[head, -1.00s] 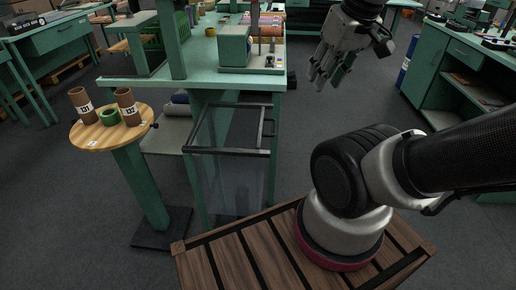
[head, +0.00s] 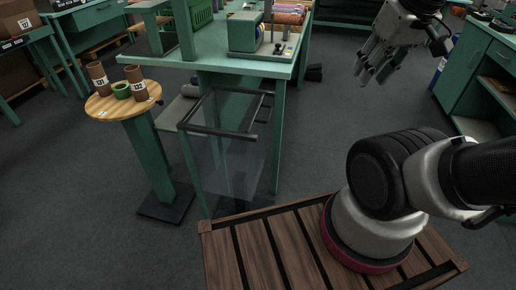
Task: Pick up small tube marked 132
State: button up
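The small brown tube marked 132 (head: 136,83) stands upright on a round wooden tabletop (head: 112,109) at the left. A taller brown tube marked 131 (head: 98,79) stands to its left, and a green ring (head: 121,90) lies between the two. My gripper (head: 373,73) hangs at the upper right, far from the tubes. Its fingers point down and appear spread, with nothing between them.
A green workbench (head: 240,64) with a green machine (head: 245,32) stands behind the round table. A clear bin with a dark frame (head: 225,140) stands in front of the bench. Green shelving (head: 480,75) is at the right. Grey floor is open between them.

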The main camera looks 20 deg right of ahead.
aim_at(133, 73)
jog(key=i+j, duration=0.15)
jog(key=j, duration=0.25)
jog(key=i+j, duration=0.2)
jog(key=j, duration=0.25)
jog(key=i+j, duration=0.15)
jog(key=j, duration=0.25)
jog(key=i+j+u, duration=0.1)
jog(key=j, duration=0.3)
jog(key=i+j, duration=0.25)
jog(key=j, duration=0.15)
jog(key=i+j, duration=0.2)
jog(key=j, duration=0.2)
jog(key=i+j, duration=0.15)
jog(key=j, duration=0.25)
